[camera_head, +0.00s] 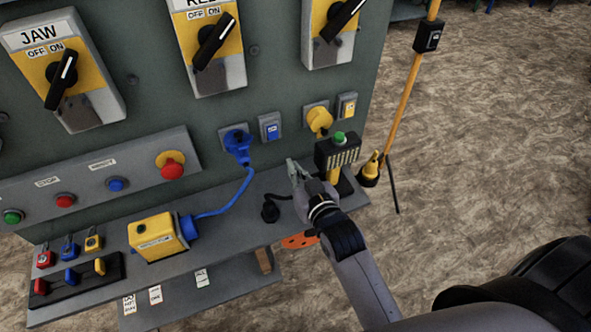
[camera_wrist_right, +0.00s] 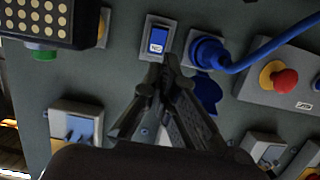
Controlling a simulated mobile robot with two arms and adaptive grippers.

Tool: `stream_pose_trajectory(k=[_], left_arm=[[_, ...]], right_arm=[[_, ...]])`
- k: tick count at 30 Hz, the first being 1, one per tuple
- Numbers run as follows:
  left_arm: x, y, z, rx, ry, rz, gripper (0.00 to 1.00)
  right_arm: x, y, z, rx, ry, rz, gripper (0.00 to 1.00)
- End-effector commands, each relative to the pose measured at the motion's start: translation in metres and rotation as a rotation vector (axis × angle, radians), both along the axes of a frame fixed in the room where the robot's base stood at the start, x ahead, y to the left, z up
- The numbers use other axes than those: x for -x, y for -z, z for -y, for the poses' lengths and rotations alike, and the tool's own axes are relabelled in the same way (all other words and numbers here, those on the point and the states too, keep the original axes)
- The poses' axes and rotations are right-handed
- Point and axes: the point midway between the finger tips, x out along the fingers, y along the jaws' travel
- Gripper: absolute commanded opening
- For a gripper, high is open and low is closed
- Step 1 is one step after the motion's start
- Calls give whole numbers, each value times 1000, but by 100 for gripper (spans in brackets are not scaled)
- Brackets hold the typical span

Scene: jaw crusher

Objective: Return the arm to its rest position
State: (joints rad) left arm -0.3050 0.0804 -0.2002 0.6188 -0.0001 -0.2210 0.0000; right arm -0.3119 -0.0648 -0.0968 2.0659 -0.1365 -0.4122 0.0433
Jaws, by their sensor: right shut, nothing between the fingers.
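My right arm (camera_head: 350,262) comes in from the lower right of the head view and reaches toward the grey control panel (camera_head: 130,90). Its gripper (camera_head: 292,168) is shut and empty, above the panel's ledge. In the right wrist view the gripper (camera_wrist_right: 168,68) has its fingertips together, just beside the blue rocker switch (camera_wrist_right: 157,40) in the picture. Whether they touch it I cannot tell. The same switch shows in the head view (camera_head: 271,128). My left gripper is not in view.
A blue plug (camera_head: 237,146) with a cable leads to a yellow box (camera_head: 155,238) on the ledge. A yellow pole (camera_head: 405,90) stands to the right. Open ground (camera_head: 500,140) lies beyond.

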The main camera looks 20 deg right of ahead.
Motion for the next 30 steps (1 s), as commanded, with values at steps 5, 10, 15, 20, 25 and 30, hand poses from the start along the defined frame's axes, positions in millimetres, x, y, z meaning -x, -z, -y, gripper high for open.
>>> stream_pose_trajectory(k=[5,10,15,20,25,30], left_arm=[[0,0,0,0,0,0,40],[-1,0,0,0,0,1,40],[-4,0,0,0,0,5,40],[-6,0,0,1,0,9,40],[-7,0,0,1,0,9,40],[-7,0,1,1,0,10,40]], right_arm=[[0,0,0,0,0,0,0],[0,1,0,0,0,-3,0],[20,19,5,15,-4,-126,0],[77,55,14,48,-25,-410,0],[134,76,20,76,-50,-650,0],[182,85,25,102,-70,-826,0]])
